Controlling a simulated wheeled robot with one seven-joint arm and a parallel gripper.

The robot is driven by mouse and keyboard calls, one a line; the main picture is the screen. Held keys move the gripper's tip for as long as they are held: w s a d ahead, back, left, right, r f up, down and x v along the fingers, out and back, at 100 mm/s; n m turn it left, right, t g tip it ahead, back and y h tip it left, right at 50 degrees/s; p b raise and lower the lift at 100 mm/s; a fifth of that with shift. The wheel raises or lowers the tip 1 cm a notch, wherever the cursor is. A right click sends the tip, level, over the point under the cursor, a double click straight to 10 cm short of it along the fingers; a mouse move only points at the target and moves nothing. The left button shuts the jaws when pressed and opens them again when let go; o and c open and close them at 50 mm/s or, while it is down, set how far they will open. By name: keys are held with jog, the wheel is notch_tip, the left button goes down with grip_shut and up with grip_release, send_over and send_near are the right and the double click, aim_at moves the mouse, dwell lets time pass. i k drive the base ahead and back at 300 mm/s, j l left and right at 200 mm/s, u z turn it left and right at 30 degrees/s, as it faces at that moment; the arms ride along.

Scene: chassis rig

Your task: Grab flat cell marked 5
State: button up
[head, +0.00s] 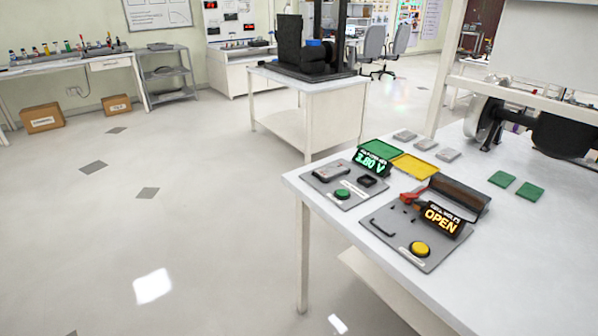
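Several small flat pieces lie on the white table at right, and I cannot read any number on them. Three are grey: a far one (405,136), a middle one (426,144) and a near one (448,155), in a row behind the trays. Two are green: a left one (502,179) and a right one (530,191), lying flat further right. I cannot tell which, if any, is the flat cell marked 5. My gripper is not in view.
The white table (520,265) also holds a tester plate with a green "3.80 V" display (371,163), a plate with an "OPEN" display (442,220), a green tray (379,149), a yellow tray (415,167) and a machine (487,122).

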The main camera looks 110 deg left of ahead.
aim_at(329, 173)
jog(key=k+u, duration=0.1)
jog(key=u, duration=0.75)
jog(key=k+j+u, duration=0.1)
jog(key=u, duration=0.35)
jog(key=k+u, duration=0.1)
jog(key=u, duration=0.3)
jog(key=j+u, duration=0.15)
jog(key=u, duration=0.3)
jog(key=l+u, duration=0.25)
jog(key=u, duration=0.25)
jog(key=i+l+u, duration=0.1)
jog(key=l+u, duration=0.2)
jog(key=u, duration=0.2)
jog(key=l+u, duration=0.25)
jog(key=u, duration=0.25)
jog(key=i+j+z, duration=0.8)
jog(key=j, duration=0.35)
jog(key=i+j+z, duration=0.25)
jog(key=j, duration=0.25)
